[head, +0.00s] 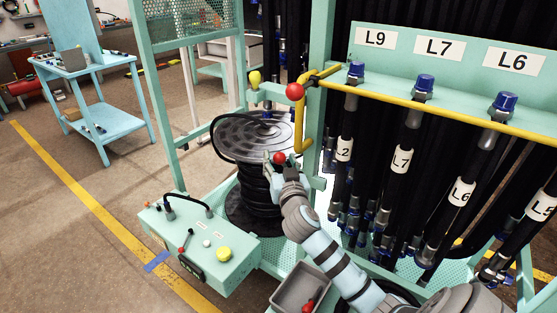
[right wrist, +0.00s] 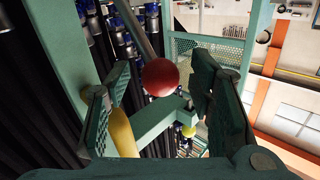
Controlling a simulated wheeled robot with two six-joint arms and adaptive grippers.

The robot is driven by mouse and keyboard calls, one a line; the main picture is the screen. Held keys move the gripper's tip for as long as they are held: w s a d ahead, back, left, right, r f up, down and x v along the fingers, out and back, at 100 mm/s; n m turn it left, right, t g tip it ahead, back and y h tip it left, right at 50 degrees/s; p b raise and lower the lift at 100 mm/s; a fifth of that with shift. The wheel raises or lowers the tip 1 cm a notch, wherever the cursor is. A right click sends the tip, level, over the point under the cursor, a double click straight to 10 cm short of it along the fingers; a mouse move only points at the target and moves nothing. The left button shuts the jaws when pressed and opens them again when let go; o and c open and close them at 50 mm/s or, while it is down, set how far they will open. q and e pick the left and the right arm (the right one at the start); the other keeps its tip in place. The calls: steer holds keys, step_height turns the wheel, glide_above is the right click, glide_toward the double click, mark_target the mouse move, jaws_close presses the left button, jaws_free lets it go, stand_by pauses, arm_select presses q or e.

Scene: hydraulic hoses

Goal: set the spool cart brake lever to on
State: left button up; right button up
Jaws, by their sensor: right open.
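The spool cart carries a reel (head: 262,135) with a grey top disc and black hose wound on it. A red ball knob (head: 280,158) shows at the tips of my right gripper (head: 279,168), in front of the reel. In the right wrist view a red ball (right wrist: 160,77) on a grey rod appears between the spread fingers of the gripper (right wrist: 160,95), apart from both pads. Most of the lever under the knob is hidden in the head view. A second red ball (head: 295,91) sits higher, on a dark lever by the yellow bar. My left gripper is out of view.
A yellow bar (head: 440,112) bends down right of my gripper; yellow (right wrist: 122,132) also shows by one finger. Labelled hoses (head: 402,160) hang at right. A green control box (head: 215,265) and grey bin (head: 290,296) stand low in front. Floor at left is open.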

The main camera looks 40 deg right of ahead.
steer(key=shift+w+d+r, duration=0.1)
steer(key=shift+w+d, duration=0.2)
steer(key=shift+w, duration=0.25)
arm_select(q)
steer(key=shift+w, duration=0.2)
arm_select(e)
steer(key=shift+c, duration=0.4)
jaws_close()
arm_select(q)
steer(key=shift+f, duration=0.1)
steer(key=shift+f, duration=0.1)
